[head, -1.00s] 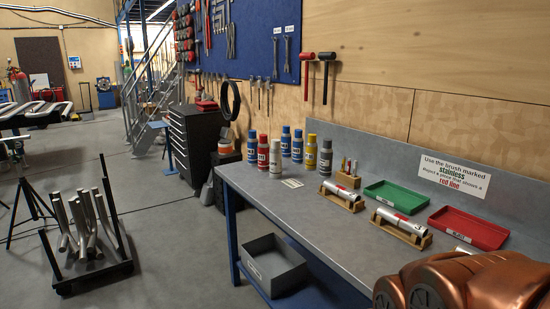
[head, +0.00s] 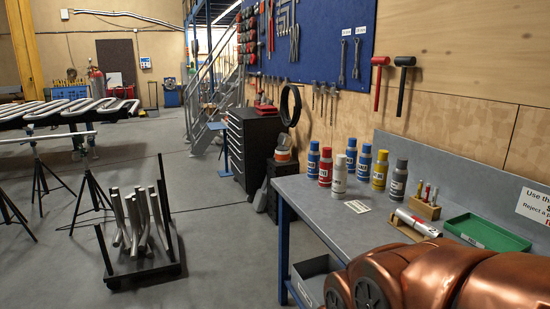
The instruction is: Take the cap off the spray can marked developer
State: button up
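Several spray cans stand upright in a group on the grey bench (head: 300,188). They include a blue can (head: 313,160), a red can (head: 325,166), a white can (head: 339,178), two more blue cans (head: 351,154) and (head: 364,162), a yellow can (head: 380,170) and a dark grey can (head: 398,179). Their labels are too small to read, so I cannot tell which is marked developer. All seem to have their tops on. My copper-coloured arm fills the lower right corner. My gripper is out of view.
A small card (head: 357,206) lies in front of the cans. A wooden holder with brushes (head: 426,205), a tube on a wooden cradle (head: 414,224) and a green tray (head: 486,233) are to the right.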

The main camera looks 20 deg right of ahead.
aim_at(341, 160)
jog(key=u, duration=0.4)
jog(key=i, duration=1.7)
jog(key=z, duration=0.25)
jog(key=i, duration=1.45)
jog(key=z, duration=1.5)
jog(key=i, duration=0.75)
jog(key=z, duration=0.5)
